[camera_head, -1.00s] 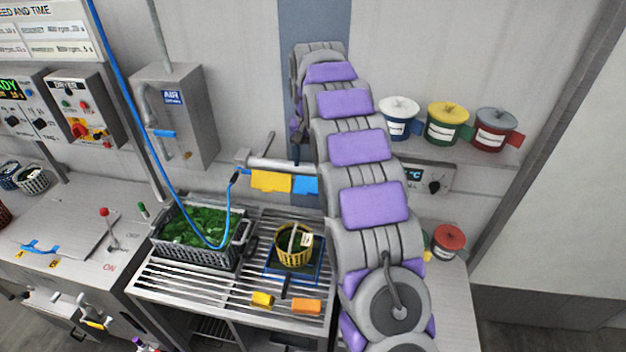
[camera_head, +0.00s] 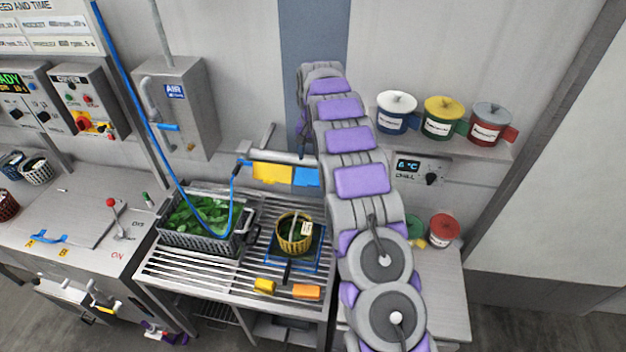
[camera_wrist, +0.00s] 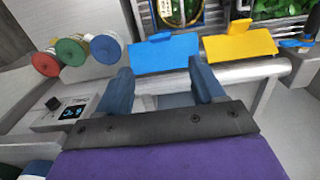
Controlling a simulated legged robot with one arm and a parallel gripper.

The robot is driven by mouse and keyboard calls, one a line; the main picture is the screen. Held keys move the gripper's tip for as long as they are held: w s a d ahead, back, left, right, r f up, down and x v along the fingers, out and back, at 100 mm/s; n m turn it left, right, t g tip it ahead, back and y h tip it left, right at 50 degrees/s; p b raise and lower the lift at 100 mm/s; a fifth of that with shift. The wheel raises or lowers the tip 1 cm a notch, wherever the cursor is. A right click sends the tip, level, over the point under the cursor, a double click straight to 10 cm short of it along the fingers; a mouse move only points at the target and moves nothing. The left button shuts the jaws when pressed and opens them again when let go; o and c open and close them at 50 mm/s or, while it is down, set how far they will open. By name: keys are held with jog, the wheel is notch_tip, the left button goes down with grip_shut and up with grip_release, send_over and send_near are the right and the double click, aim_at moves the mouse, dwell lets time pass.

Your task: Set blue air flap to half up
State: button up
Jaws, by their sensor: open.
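The blue air flap (camera_head: 306,177) hangs from the horizontal grey pipe (camera_head: 285,155) at the back of the slatted table, beside the yellow flap (camera_head: 272,173). In the wrist view the blue flap (camera_wrist: 165,53) is just beyond my open gripper (camera_wrist: 159,67), about centred between its two dark fingers, with nothing visibly held. The yellow flap (camera_wrist: 240,43) is to its right there. I cannot tell whether a finger touches the blue flap. In the head view my arm hides the gripper and borders the blue flap's right edge.
A crate of greens (camera_head: 200,243) and a yellow basket (camera_head: 293,248) stand on the slatted table. A blue hose (camera_head: 165,140) hangs down to the crate.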

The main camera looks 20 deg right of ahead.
aim_at(313, 181)
notch_tip(313, 181, down, 12)
jog(key=shift+f+p, duration=0.1)
jog(key=shift+p, duration=0.85)
jog(key=shift+c, duration=0.2)
grip_shut()
